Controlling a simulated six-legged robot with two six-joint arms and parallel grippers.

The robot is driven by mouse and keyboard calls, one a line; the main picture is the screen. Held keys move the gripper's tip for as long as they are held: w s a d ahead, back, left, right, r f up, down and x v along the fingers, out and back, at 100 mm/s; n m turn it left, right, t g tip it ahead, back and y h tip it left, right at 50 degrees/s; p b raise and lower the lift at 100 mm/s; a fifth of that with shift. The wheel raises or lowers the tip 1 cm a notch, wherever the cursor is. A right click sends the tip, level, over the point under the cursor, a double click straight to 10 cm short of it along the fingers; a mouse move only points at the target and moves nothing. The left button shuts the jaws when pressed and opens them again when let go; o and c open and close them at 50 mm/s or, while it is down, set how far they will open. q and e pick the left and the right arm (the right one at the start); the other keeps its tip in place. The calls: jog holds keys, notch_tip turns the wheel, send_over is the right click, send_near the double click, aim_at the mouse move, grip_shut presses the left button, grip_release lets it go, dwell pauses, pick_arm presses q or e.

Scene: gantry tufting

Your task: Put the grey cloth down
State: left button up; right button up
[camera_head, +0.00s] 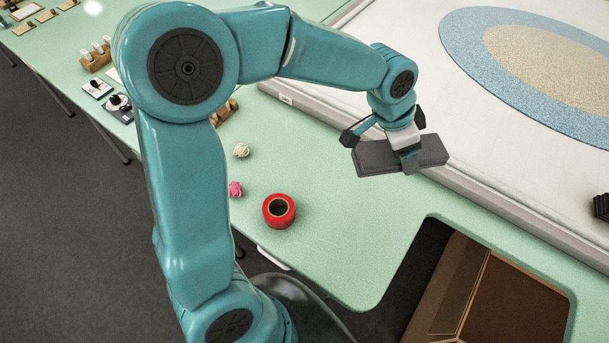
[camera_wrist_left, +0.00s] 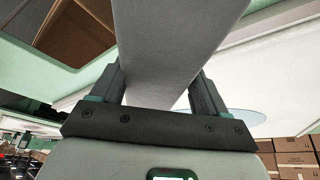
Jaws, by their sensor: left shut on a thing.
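The grey cloth (camera_head: 375,158) is a dark grey, folded, flat bar shape in the head view, right of centre. My left gripper (camera_head: 409,158) comes down on it from above and is shut on it near its middle. In the left wrist view the grey cloth (camera_wrist_left: 175,40) runs between the two fingers of my left gripper (camera_wrist_left: 160,90) and extends out of the top of the picture. The cloth appears over the green table by the edge of the white frame; whether it touches anything below cannot be told. My right gripper is not in view.
The green table (camera_head: 330,235) has a red tape roll (camera_head: 279,211), a pink yarn ball (camera_head: 235,189) and a cream yarn ball (camera_head: 241,150). The white tufting frame (camera_head: 500,205) lies behind. An open brown box (camera_head: 520,300) stands in the table's cut-out. Green surface around the tape is clear.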

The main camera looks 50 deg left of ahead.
aim_at(368, 140)
pick_arm(q)
jog(key=s+a+m+b, duration=0.1)
jog(key=a+m, duration=0.1)
jog(key=s+a+r+m+g+h+b, duration=0.1)
jog(key=a+m, duration=0.1)
jog(key=m, duration=0.1)
jog(key=s+a+m+g+h+b, duration=0.1)
jog(key=a+m, duration=0.1)
jog(key=shift+s+a+r+m, duration=0.35)
jog(key=shift+a+r+m, duration=0.05)
jog(key=shift+m+g, duration=0.5)
jog(key=shift+m, duration=0.1)
jog(key=f, duration=1.8)
jog(key=shift+s+a+f, duration=0.25)
jog(key=shift+s+a, duration=0.05)
jog(key=shift+s, duration=0.05)
jog(key=shift+w+f, duration=0.1)
jog(key=shift+f, duration=0.35)
jog(key=shift+f+b, duration=0.1)
jog(key=shift+b, duration=0.3)
jog(key=o, duration=1.1)
